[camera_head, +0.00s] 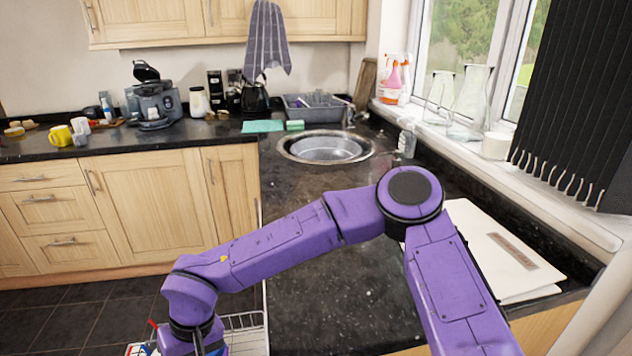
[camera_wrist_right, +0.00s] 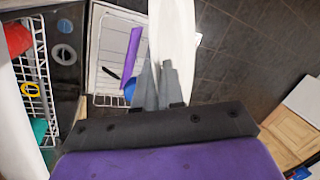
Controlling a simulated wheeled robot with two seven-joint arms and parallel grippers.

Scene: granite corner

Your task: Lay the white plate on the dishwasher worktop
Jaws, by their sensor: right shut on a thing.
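The white plate (camera_wrist_right: 174,35) shows in the right wrist view as a tall pale shape, seen nearly edge-on, at the tips of my right gripper (camera_wrist_right: 158,85). The gripper's two grey fingers are closed on it, with dark floor behind. In the head view my right arm reaches left over the counter and down past its front edge; the gripper and plate are hidden or out of frame there. The worktop (camera_head: 330,285) is dark speckled granite, and the stretch nearest me is largely bare. My left gripper is in neither view.
A white wire rack (camera_head: 250,332) stands low beside the worktop's left edge; a wire rack with coloured items shows in the wrist view (camera_wrist_right: 35,75). White folders (camera_head: 500,250) lie at the worktop's right. A round sink (camera_head: 325,148) and glass flasks (camera_head: 468,100) are farther back.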

